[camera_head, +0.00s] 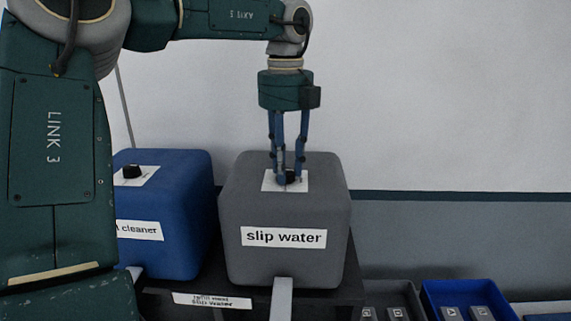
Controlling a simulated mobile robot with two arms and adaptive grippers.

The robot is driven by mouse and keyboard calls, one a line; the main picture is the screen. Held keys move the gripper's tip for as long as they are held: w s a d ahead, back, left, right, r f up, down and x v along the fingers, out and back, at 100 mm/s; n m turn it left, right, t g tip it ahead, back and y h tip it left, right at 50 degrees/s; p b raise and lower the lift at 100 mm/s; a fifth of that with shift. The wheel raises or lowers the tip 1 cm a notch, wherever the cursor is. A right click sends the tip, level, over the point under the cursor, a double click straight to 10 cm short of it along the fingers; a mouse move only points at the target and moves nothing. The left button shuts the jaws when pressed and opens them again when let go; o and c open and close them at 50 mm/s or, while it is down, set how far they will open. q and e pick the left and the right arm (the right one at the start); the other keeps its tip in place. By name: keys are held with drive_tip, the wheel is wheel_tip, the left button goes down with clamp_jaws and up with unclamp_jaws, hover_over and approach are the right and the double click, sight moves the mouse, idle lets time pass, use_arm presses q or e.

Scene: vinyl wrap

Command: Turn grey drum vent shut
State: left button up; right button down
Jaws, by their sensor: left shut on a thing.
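The grey drum (285,207), labelled "slip water", stands on a dark shelf in the middle of the head view. Its dark vent knob (289,178) sits on a white patch on the drum's top. My left gripper (289,176) points straight down from above and is shut on the vent knob. The fingers partly hide the knob, so I cannot tell which way it is turned. My right gripper is not in view.
A blue drum (170,202) with its own black knob (132,171) stands just left, partly behind my arm. A light grey spout (282,298) juts out below the grey drum. Grey and blue bins (440,288) with small blocks lie at lower right.

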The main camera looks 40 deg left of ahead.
use_arm(q)
drive_tip(key=shift+n, duration=0.5)
drive_tip(key=o, duration=1.1)
drive_tip(key=shift+o, duration=0.2)
wheel_tip(320, 180, up, 12)
